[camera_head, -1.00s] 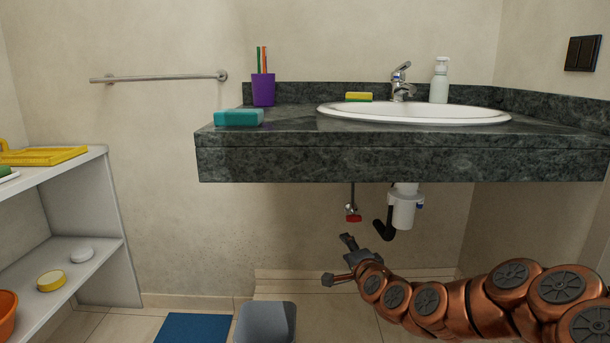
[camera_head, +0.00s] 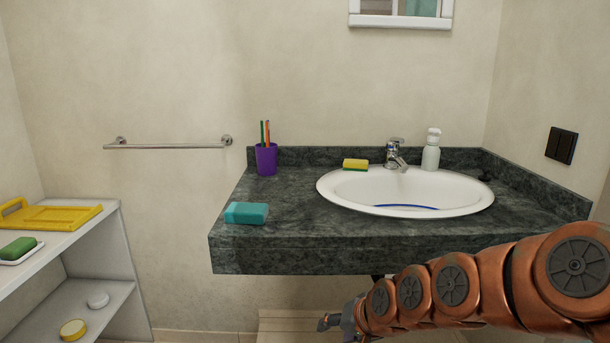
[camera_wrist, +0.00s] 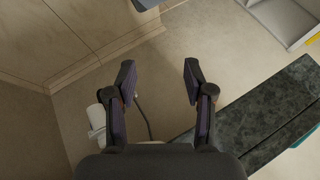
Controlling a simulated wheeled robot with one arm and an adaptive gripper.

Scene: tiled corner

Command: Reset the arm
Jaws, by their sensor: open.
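My copper-coloured arm reaches in from the lower right of the head view. My gripper (camera_head: 338,325) is at the bottom of that view, below the counter's front edge, partly cut off by the frame. In the wrist view my gripper (camera_wrist: 158,82) has its two dark fingers spread well apart. Nothing is between them. The dark stone counter (camera_wrist: 285,112) lies to the right of the fingers, apart from them.
The counter (camera_head: 290,250) holds a white sink (camera_head: 335,190), a purple cup (camera_head: 266,160), a teal block (camera_head: 246,213), a sponge (camera_head: 356,164) and a soap bottle (camera_head: 431,155). White shelves (camera_head: 105,240) stand left. A white drain pipe (camera_wrist: 97,120) is near the left finger.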

